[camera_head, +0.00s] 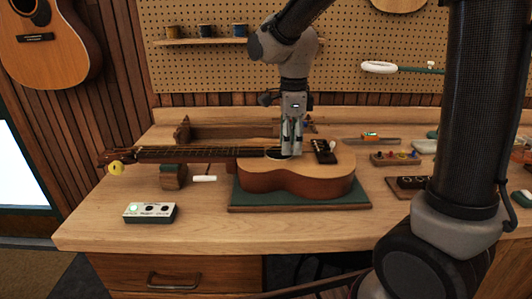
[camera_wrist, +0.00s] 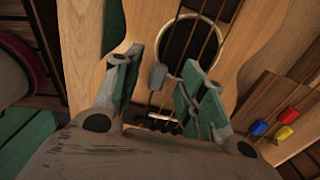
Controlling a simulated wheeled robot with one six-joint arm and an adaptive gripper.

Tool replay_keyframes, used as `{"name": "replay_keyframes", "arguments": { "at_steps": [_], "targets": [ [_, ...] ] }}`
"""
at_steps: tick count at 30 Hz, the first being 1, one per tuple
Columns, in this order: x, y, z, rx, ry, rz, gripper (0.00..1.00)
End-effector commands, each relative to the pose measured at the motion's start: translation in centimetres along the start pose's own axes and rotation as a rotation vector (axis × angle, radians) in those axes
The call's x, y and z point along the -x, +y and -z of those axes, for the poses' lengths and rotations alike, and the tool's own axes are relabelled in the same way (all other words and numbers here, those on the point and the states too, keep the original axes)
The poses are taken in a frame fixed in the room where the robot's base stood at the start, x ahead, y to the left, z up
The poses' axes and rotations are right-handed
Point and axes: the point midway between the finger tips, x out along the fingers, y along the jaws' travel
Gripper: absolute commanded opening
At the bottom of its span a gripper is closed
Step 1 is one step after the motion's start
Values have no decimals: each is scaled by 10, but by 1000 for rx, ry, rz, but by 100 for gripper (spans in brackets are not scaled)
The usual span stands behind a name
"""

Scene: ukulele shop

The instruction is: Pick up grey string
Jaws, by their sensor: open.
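A ukulele (camera_head: 312,178) lies flat on a green-topped board (camera_head: 245,203) on the workbench, its neck pointing left. Several strings run over the sound hole in the wrist view. A small grey block (camera_wrist: 158,77) sits on or at one string near the sound hole's edge; I cannot tell whether it is part of the grey string. My gripper (camera_head: 291,152) points down over the ukulele body between sound hole and bridge. In the wrist view my gripper (camera_wrist: 161,90) is open, with the grey block between its fingertips, apart from both. Contact with the strings cannot be told.
A control box (camera_head: 150,212) with a lit green button stands at the front left. A white stick (camera_head: 204,178) lies beside the neck support (camera_head: 173,175). The bench's front left is mostly clear.

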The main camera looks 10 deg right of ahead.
Motion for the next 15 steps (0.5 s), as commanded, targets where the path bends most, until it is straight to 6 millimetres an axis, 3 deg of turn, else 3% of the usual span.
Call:
{"name": "replay_keyframes", "arguments": {
  "at_steps": [3, 10, 15],
  "targets": [
    [-11, 0, 0, 0, 0, 0, 41],
    [-12, 0, 0, 1, -1, 1, 41],
    [-12, 0, 0, 1, -1, 1, 12]
  ]
}}
